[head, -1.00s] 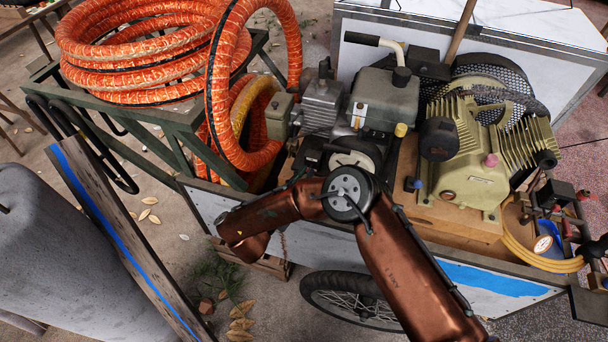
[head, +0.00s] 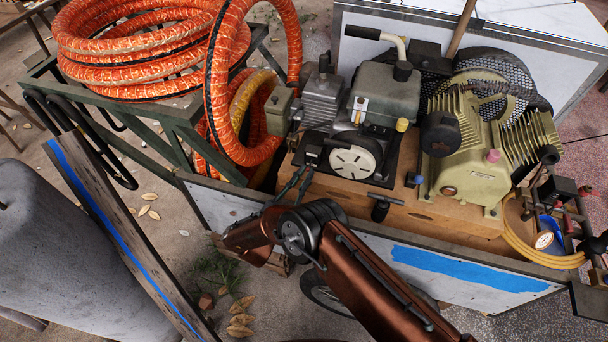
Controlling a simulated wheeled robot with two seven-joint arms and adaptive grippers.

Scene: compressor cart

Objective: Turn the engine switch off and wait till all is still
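The engine (head: 384,97) has a grey tank and a white round recoil cover (head: 353,160) and sits on the cart's wooden deck. A small black box (head: 313,148) with light marks is left of the cover; I cannot tell for sure whether it is the engine switch. My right gripper (head: 303,178) shows as thin dark fingers just below this box, reaching up from behind my forearm. Its base is hidden. I cannot tell whether the tips touch the box, or whether they are closed together. My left gripper is not in view.
The olive compressor pump (head: 467,165) and its mesh-guarded wheel stand right of the engine. A black T-handle (head: 380,205) is on the deck's front. Orange hose (head: 140,50) coils lie on a green frame at left. The cart's side panel (head: 470,283) edges the near side.

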